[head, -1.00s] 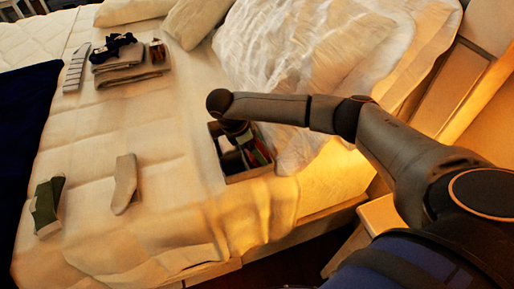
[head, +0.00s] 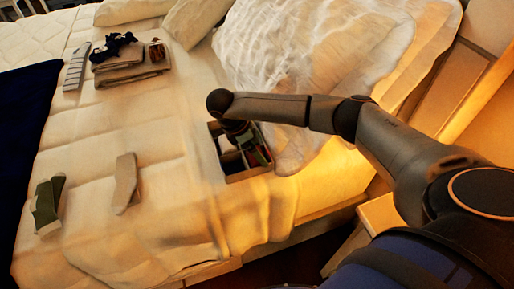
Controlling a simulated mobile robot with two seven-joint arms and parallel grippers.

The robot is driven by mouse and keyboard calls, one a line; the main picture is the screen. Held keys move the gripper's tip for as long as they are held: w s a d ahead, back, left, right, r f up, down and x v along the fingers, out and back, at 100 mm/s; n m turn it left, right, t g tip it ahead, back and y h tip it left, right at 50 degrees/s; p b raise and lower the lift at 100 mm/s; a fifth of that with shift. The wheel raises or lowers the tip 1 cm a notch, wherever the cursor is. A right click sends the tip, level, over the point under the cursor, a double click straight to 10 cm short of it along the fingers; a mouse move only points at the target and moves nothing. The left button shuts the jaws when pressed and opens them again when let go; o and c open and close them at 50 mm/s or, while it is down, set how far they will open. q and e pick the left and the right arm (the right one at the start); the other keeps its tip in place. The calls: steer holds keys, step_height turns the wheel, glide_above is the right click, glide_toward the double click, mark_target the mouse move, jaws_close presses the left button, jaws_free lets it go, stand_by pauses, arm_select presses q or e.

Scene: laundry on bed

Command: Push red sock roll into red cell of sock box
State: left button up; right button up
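The sock box (head: 249,174) is an open box with dividers on the bed, below the middle of the head view. My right arm reaches in from the right, and my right gripper (head: 245,140) points down into the box. A small patch of red (head: 265,153) shows at the box's right side, beside green and dark patches. I cannot tell whether it is the red sock roll or the red cell. The gripper and arm hide part of the box, and the fingertips are too small and dark to read. My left gripper is not in view.
A grey-green sock pair (head: 46,205) and a beige sock (head: 126,184) lie on the bed at left. A rumpled white cover (head: 310,60) borders the box. The bed between is clear.

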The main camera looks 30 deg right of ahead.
steer(key=v, duration=1.2)
steer(key=shift+a+r+p, duration=0.2)
steer(key=shift+p, duration=0.1)
